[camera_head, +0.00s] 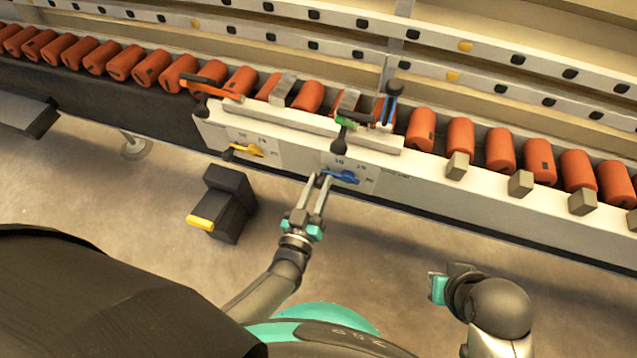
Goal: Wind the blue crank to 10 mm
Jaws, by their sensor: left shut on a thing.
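The blue crank (347,177) sits on the front face of the white machine rail, over a dial plate (366,187) with small printed numbers. My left gripper (323,180) reaches up from below and is shut on the left end of the blue crank. The dial's numbers are too small to read fully, so the setting cannot be told. My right gripper (437,289) is at the lower right, well away from the rail; its fingers are mostly hidden.
A yellow crank (250,151) is on a similar plate to the left. Orange containers (460,138) line the conveyor behind the rail. Levers with black knobs, one orange (212,88) and one blue (391,102), stand above. A black box with a yellow bar (231,203) stands on the floor.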

